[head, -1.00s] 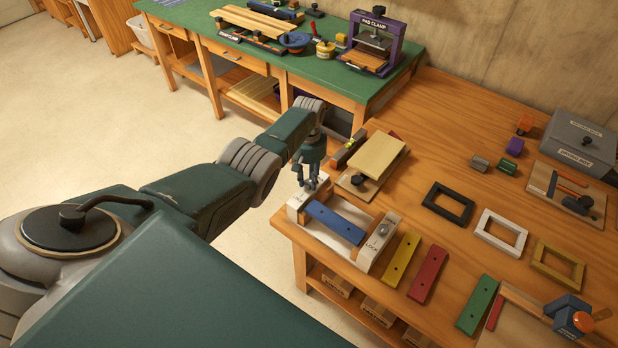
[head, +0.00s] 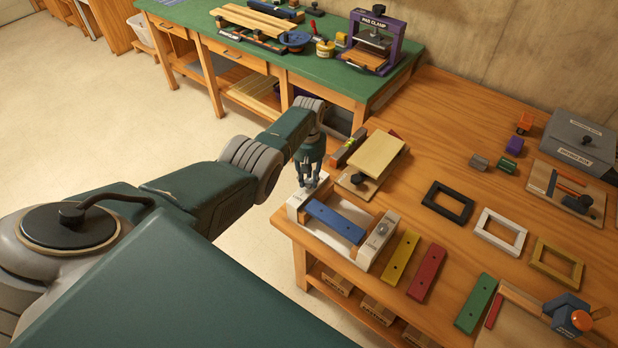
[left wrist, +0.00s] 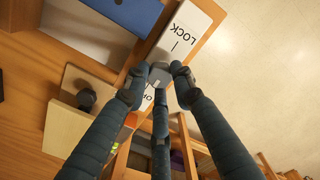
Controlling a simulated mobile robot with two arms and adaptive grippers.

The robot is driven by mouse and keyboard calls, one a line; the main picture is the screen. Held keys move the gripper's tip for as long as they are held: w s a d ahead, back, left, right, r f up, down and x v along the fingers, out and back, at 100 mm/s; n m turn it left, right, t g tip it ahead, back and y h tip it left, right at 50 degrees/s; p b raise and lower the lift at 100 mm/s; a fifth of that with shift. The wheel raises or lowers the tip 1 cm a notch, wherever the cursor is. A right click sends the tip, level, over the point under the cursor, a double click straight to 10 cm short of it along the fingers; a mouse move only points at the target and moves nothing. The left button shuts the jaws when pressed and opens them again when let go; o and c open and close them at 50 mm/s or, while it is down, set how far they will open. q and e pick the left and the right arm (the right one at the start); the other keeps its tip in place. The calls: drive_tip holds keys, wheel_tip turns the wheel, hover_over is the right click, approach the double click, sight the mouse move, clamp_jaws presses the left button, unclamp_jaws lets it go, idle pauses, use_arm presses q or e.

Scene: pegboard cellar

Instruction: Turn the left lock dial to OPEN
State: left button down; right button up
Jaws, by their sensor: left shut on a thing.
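The left lock dial (left wrist: 160,74) is a small grey knob on a white end block (left wrist: 190,25) lettered LOCK, with a second, partly hidden word at its other end. My left gripper (head: 311,181) stands over this block at the bench corner. In the left wrist view its fingers (left wrist: 158,82) are shut around the dial; the dial's exact pointing is hard to tell. A blue bar (head: 334,221) lies between the left block (head: 297,204) and a matching right block (head: 364,257) with its own grey dial (head: 382,228). My right gripper is not in view.
A board with a black knob (head: 378,152) stands close behind the gripper. Yellow (head: 399,258) and red (head: 426,272) bars lie right of the fixture. Three empty frames, including a black one (head: 447,203), lie farther right. The green-topped bench (head: 235,47) is behind.

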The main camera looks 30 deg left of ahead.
sight(307, 179)
use_arm(q)
drive_tip(key=c, duration=1.5)
unclamp_jaws()
drive_tip(key=shift+w+a+r, duration=0.35)
drive_tip(key=shift+a, duration=0.05)
drive_tip(key=shift+o, duration=0.2)
drive_tip(key=shift+s+f, duration=0.15)
drive_tip(key=shift+f, duration=0.1)
drive_tip(key=shift+d+r, duration=0.15)
drive_tip(key=shift+r, duration=0.35)
wheel_tip(307, 179, up, 11)
